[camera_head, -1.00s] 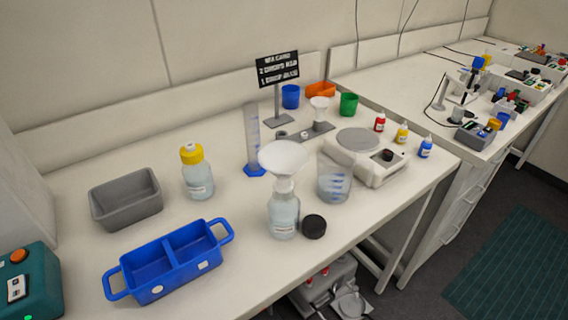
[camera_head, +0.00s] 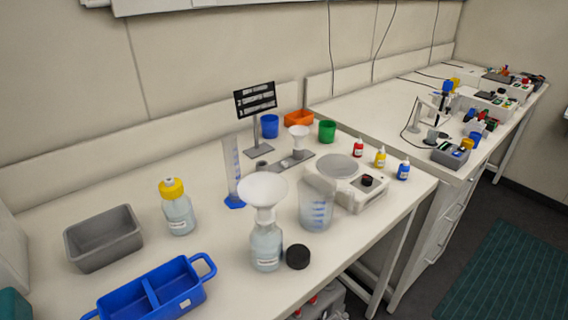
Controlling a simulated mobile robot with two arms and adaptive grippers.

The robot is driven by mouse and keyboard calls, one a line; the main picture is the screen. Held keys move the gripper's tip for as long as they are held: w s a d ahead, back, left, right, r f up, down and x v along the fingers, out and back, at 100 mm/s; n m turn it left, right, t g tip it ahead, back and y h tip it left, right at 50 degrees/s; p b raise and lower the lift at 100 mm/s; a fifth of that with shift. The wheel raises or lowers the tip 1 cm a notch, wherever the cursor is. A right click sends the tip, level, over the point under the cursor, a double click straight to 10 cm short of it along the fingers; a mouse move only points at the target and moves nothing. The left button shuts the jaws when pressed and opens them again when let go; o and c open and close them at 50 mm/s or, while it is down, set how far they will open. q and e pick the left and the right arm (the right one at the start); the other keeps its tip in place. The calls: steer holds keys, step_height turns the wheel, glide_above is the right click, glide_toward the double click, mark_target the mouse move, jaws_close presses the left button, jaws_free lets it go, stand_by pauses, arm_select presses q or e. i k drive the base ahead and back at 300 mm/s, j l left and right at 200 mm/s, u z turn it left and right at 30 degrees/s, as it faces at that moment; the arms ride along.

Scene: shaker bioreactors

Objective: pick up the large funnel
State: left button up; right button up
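The large white funnel (camera_head: 263,191) sits upright in the mouth of a clear bottle (camera_head: 266,248) near the front middle of the bench. Its wide cone is on top and its stem goes down into the bottle neck. A smaller white funnel (camera_head: 298,133) stands farther back in a grey holder (camera_head: 289,161). Neither of my grippers shows in the head view.
A black cap (camera_head: 298,257) and a clear beaker (camera_head: 316,205) stand close right of the bottle. A measuring cylinder (camera_head: 232,172) is behind it. A blue two-part carrier (camera_head: 155,293), grey bin (camera_head: 104,239) and yellow-capped bottle (camera_head: 178,208) are left. A scale (camera_head: 360,196) is right.

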mark_target(263, 190)
steer(key=l+u, duration=0.1)
steer(key=l, duration=0.8)
steer(key=l+u, duration=0.1)
steer(key=l, duration=0.8)
steer(key=k, duration=0.05)
